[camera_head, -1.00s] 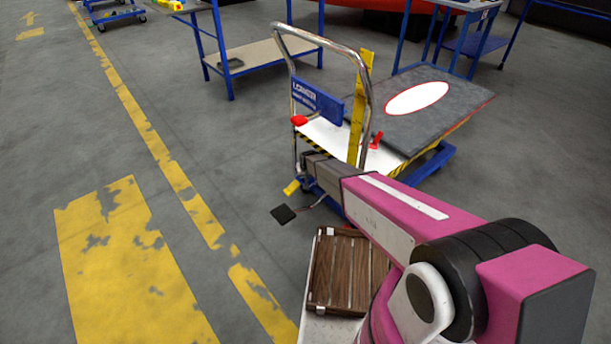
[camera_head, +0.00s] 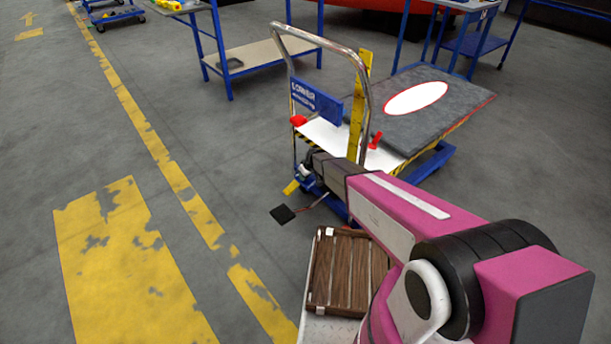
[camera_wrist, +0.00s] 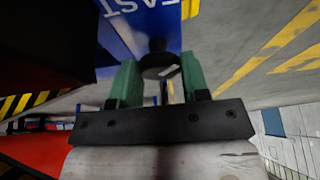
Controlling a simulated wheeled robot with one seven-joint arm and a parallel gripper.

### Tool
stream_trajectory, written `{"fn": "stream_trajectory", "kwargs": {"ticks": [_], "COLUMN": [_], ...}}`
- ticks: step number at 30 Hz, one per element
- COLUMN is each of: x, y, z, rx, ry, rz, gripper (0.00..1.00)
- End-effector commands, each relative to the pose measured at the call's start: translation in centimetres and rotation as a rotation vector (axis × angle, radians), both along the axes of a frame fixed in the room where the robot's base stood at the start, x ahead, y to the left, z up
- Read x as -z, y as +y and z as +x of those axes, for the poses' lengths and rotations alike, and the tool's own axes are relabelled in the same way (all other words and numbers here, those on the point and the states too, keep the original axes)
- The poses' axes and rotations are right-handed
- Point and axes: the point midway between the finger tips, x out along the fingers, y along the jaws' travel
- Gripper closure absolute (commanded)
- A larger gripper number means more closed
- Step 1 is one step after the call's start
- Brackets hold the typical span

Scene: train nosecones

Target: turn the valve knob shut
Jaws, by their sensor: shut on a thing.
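In the wrist view a dark, round valve knob (camera_wrist: 159,66) sits between the two green fingers of my gripper (camera_wrist: 160,76). My gripper is shut on the knob. The knob stands by a blue panel (camera_wrist: 147,22) with white lettering, partly cut off at the top. In the head view my pink arm reaches to the near left end of a cart; the fingers and knob are too small or hidden there to make out.
The cart has a chrome handle (camera_head: 366,110), a blue sign (camera_head: 317,102), a yellow upright (camera_head: 359,105), a red clamp (camera_head: 375,140) and a grey slab (camera_head: 447,105). A slatted wooden box (camera_head: 338,272) sits below my arm. Open floor lies left.

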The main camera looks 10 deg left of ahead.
Motion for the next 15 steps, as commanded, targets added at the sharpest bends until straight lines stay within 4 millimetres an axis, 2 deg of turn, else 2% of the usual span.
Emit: {"fn": "stream_trajectory", "kwargs": {"ticks": [10, 11, 12, 15], "x": [-0.01, -0.01, -0.01, -0.01], "y": [-0.05, -0.05, -0.05, -0.04], "z": [-0.06, -0.07, -0.07, -0.05], "rx": [-0.002, -0.002, -0.002, -0.002], "ry": [0.001, 0.001, 0.001, 0.000], "rz": [-0.001, -0.001, -0.001, -0.001], "gripper": [0.82, 0.48, 0.35, 0.33]}}
